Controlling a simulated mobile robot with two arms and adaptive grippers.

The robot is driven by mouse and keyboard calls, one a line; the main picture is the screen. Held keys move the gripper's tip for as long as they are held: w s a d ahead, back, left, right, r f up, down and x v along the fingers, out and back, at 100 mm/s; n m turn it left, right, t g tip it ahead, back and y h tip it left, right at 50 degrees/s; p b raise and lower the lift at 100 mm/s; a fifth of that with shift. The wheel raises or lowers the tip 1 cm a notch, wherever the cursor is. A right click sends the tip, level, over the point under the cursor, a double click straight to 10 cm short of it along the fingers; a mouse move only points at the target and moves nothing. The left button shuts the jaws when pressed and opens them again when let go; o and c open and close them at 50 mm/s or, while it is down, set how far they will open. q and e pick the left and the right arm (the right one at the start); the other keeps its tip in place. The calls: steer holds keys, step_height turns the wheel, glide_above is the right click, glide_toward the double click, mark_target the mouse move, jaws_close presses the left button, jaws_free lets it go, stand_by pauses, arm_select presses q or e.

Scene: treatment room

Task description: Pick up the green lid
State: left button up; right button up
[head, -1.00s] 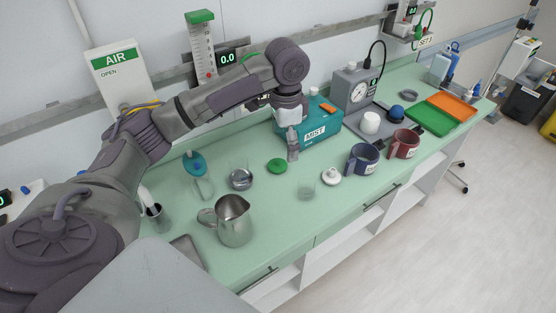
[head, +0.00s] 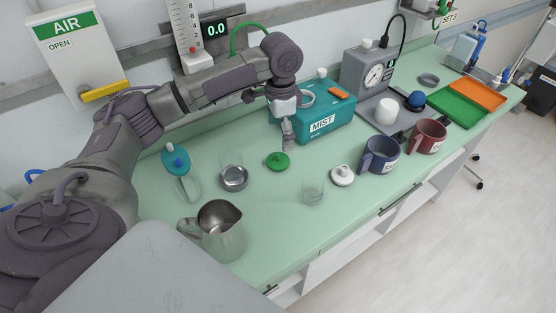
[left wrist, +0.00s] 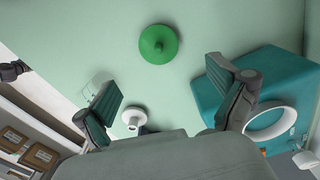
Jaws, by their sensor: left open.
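The green lid (head: 278,161) is a small round disc with a knob, lying on the pale green counter (head: 262,220). In the left wrist view the lid (left wrist: 158,44) is beyond the fingertips, a little left of the middle between them. My left gripper (head: 287,143) points down just to the right of the lid, close to the teal MIST box (head: 322,122). In the left wrist view its two fingers (left wrist: 174,92) are spread apart with nothing between them touching.
A white lid (head: 343,175) and a clear glass (head: 313,188) stand right of the green lid. A glass with a metal base (head: 234,177) and a metal pitcher (head: 218,231) stand left. Blue (head: 379,155) and red mugs (head: 428,136) are further right.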

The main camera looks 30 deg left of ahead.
mark_target(278, 154)
arm_select(q)
step_height(278, 154, down, 3)
steer(key=shift+s+d+r, duration=0.1)
steer(key=shift+s+r, duration=0.05)
steer(key=shift+r, duration=0.05)
steer(key=shift+f, duration=0.6)
steer(key=f, duration=0.1)
steer(key=f+p, duration=0.1)
steer(key=f, duration=0.2)
steer(key=shift+s+a+f, duration=0.15)
steer(key=shift+s+a, duration=0.05)
steer(key=shift+a, duration=0.05)
steer(key=shift+f, duration=0.35)
steer(key=c, duration=1.1)
